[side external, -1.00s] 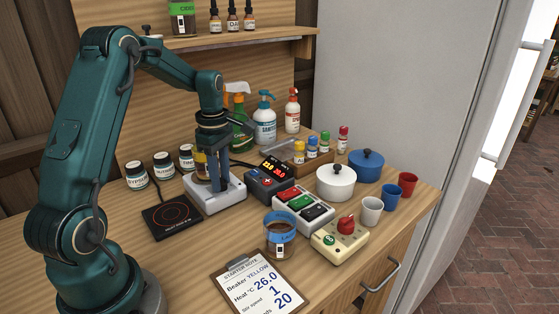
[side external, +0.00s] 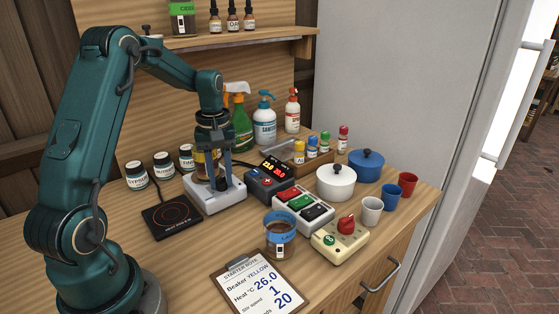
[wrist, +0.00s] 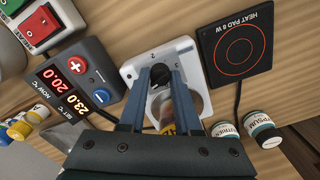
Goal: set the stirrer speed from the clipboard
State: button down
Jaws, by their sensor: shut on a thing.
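The clipboard (side external: 259,285) lies at the front of the bench in the side view. Its starter note reads beaker YELLOW, heat 26.0, stir speed 1, and 20 on the last line. The white stirrer (side external: 212,206) stands beside the heat pad and also shows in the wrist view (wrist: 184,52). A beaker with a yellow band (wrist: 197,106) stands on it, partly hidden by my gripper. My gripper (side external: 223,187) points down at the stirrer's front. In the wrist view its fingers (wrist: 160,74) are closed around the small dark stirrer knob (wrist: 160,71). The knob's pointer setting is not readable.
The dark heat controller (side external: 270,182) stands right of the stirrer, showing set 23.0 and now 20.0. The black heat pad (side external: 172,216) lies left. Several jars stand behind. A blue-banded beaker (side external: 279,238), a switch box (side external: 303,208) and a timer (side external: 333,241) are in front.

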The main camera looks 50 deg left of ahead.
aim_at(221, 178)
jog(key=shift+r+m, duration=0.1)
jog(key=shift+m, duration=1.9)
jog(key=c, duration=0.6)
grip_release()
jog(key=shift+r, duration=2.55)
